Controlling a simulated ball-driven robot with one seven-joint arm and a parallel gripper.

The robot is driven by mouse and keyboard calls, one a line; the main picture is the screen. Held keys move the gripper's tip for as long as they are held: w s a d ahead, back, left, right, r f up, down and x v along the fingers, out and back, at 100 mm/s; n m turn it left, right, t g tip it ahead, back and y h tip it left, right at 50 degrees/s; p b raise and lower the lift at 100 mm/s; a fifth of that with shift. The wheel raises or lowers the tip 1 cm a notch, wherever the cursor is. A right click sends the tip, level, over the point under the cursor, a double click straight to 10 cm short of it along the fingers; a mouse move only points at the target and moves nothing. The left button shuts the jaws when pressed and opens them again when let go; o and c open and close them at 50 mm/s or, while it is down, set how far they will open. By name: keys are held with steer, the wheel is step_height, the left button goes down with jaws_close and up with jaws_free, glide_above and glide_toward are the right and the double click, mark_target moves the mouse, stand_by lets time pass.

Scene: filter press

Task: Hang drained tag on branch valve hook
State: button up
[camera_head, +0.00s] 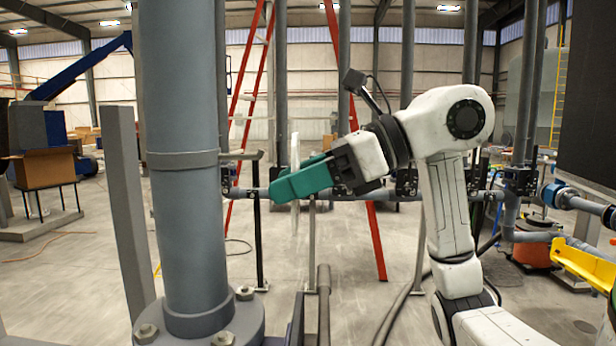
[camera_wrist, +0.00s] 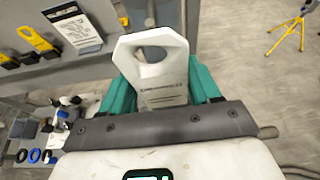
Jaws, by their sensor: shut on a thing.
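My gripper (camera_head: 287,182), with teal fingers, is shut on a white tag (camera_wrist: 166,88). In the wrist view the tag stands out beyond the fingers (camera_wrist: 160,82), with a large hole in its upper part and small print that I cannot read. In the head view the tag (camera_head: 294,150) shows as a thin upright strip at the fingers. A horizontal pipe (camera_head: 342,194) with dark valve bodies (camera_head: 405,182) runs behind the gripper. A short grey bar (camera_head: 240,155) sticks out beside the thick column. I cannot make out which part is the branch valve hook.
A thick grey column (camera_head: 184,130) stands close on the left, with a bolted flange below. A red ladder (camera_head: 245,100) is behind. The wrist view shows a grey board with yellow-topped items (camera_wrist: 38,38) and a printed card (camera_wrist: 76,30); a yellow stand (camera_wrist: 285,32) is farther off.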

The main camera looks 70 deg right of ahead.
steer(key=shift+w+a+f+p, duration=0.15)
steer(key=shift+w+a, duration=0.15)
steer(key=shift+w, duration=0.5)
steer(key=shift+w+a+p, duration=0.1)
steer(key=shift+w+a, duration=0.15)
steer(key=shift+w, duration=0.5)
steer(key=shift+w+a+f+p, duration=0.15)
steer(key=shift+w+a, duration=0.15)
steer(key=shift+w, duration=0.5)
steer(key=shift+b+x, duration=0.8)
steer(key=shift+x, duration=0.05)
steer(key=shift+f, duration=0.1)
steer(key=o, duration=1.1)
steer(key=shift+s, duration=0.1)
steer(key=b, duration=0.3)
glide_toward(220, 202)
steer(key=v, duration=0.4)
steer(key=shift+s+d, duration=0.2)
steer(key=shift+s, duration=0.15)
